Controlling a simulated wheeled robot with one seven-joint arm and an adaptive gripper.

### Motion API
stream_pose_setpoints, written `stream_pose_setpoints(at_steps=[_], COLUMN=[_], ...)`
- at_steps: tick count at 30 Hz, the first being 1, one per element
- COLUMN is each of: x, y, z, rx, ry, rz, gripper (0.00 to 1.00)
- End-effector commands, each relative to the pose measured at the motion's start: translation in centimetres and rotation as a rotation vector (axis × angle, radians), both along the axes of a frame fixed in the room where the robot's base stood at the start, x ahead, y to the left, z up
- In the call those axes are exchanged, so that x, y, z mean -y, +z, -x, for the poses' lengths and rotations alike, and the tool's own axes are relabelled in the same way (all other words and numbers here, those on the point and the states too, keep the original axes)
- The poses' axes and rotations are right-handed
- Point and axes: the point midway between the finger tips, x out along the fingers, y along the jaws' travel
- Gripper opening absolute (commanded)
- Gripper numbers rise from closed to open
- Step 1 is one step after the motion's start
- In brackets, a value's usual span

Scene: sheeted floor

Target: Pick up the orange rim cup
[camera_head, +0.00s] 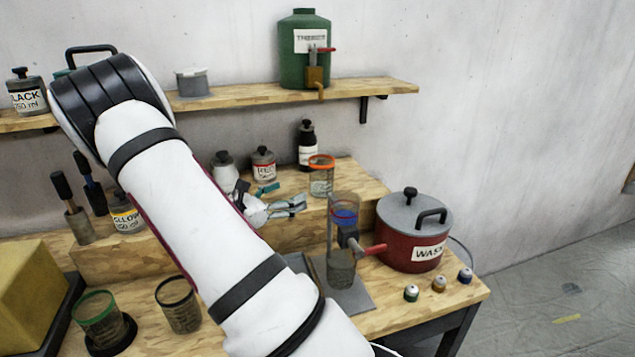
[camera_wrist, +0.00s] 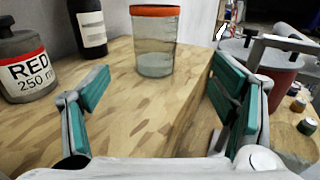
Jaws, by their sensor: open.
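The orange rim cup (camera_head: 321,176) is a clear cup with an orange band at its top. It stands upright on the raised wooden step, to the right of my gripper (camera_head: 289,205) in the head view. In the wrist view the orange rim cup (camera_wrist: 155,42) stands ahead, slightly left of centre between the fingers and beyond their tips. My gripper (camera_wrist: 158,90) is open, with teal pads on both fingers and nothing between them. The cup and the fingers are apart.
A red-labelled bottle (camera_wrist: 27,65) and a black bottle (camera_wrist: 90,27) stand left of the cup. A shelf (camera_head: 370,90) with a green THINNER tank (camera_head: 304,45) hangs above.

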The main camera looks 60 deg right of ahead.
Motion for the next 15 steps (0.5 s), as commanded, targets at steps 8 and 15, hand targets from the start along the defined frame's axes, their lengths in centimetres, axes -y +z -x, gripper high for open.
stream_pose_setpoints(at_steps=[8, 15], x=[3.2, 7.3], y=[-0.1, -0.2], z=[0.5, 1.3], rx=[-0.024, -0.021], ry=[0.008, 0.009], rz=[0.014, 0.012], gripper=[0.79, 0.79])
